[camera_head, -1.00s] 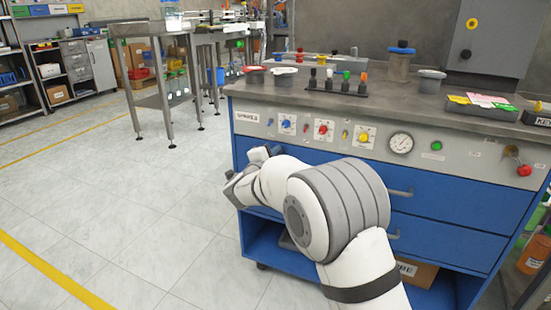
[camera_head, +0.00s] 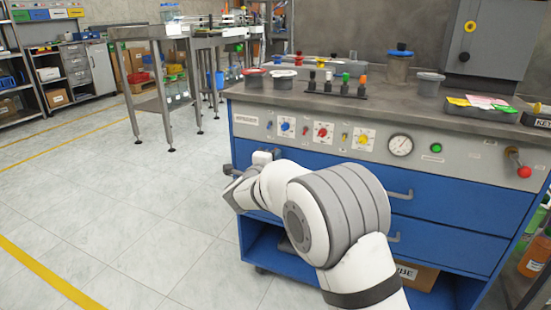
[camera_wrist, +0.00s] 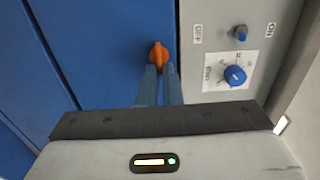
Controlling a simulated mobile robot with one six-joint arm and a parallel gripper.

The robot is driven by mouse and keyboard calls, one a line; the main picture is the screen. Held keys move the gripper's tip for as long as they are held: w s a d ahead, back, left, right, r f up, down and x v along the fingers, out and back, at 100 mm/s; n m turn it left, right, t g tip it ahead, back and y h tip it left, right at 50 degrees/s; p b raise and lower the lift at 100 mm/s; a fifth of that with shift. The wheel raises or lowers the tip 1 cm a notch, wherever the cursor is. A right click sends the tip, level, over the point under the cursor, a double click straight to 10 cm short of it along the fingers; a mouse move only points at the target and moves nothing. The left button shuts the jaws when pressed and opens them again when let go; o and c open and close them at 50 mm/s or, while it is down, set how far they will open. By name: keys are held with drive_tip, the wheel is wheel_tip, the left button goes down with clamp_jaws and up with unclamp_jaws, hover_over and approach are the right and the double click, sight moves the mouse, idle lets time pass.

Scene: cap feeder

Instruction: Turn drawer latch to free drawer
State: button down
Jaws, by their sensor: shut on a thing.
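The drawer latch (camera_wrist: 158,54) is an orange knob on the blue drawer front, seen in the wrist view just beyond my fingertips. My gripper (camera_wrist: 159,70) is shut on the latch, with its two blue-grey fingers on either side of the orange knob. In the head view my arm hides the latch and the fingertips. The blue upper drawer (camera_head: 447,203) shows in the head view with a grey handle (camera_head: 400,195); it looks flush with the cabinet.
A blue knob (camera_wrist: 234,75) and a small blue-tipped switch (camera_wrist: 240,33) lie near my fingers. The floor (camera_head: 120,210) at left is clear.

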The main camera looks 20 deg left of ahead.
drive_tip(key=c, duration=1.6)
unclamp_jaws()
drive_tip(key=s+p, duration=0.2)
drive_tip(key=s, duration=0.5)
drive_tip(key=shift+s+a+p, duration=0.3)
drive_tip(key=shift+s+a, duration=0.05)
drive_tip(key=shift+s, duration=0.05)
